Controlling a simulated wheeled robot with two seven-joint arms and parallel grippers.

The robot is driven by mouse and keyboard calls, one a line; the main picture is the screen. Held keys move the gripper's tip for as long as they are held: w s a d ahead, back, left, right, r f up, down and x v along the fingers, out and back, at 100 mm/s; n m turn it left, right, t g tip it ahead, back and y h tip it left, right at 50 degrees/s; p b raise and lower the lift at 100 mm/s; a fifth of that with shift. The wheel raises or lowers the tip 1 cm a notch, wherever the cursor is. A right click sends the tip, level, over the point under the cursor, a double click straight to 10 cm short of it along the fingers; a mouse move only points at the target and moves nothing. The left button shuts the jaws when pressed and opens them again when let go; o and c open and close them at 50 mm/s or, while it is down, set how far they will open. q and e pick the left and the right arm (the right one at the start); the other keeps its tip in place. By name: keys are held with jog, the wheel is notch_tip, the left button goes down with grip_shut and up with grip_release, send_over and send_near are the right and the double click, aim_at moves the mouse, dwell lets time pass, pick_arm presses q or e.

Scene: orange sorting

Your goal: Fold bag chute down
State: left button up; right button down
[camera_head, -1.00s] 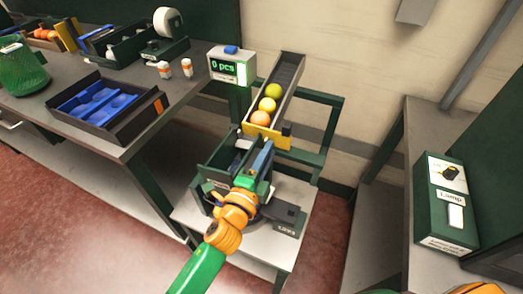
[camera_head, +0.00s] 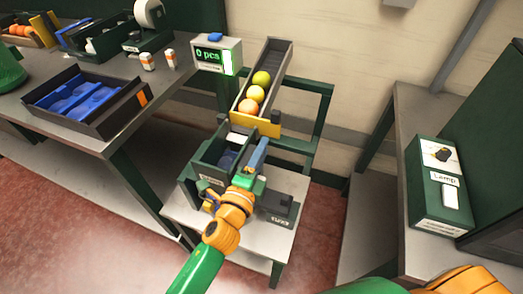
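My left gripper (camera_head: 256,170) is at the right side of this bin, beside a blue bar (camera_head: 258,154). The arm hides part of the bin, and I cannot tell whether the fingers are open or shut. Only orange and green parts of my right arm show at the bottom right; its gripper is out of view.
A counter display (camera_head: 216,54) reads "0 pcs". A dark tray with blue inserts (camera_head: 67,101) lies on the left bench. A scale-like black device (camera_head: 279,208) sits on the small table (camera_head: 237,239).

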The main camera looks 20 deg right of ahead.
pick_arm(q)
jog(key=shift+o, duration=0.7)
jog(key=v, duration=0.7)
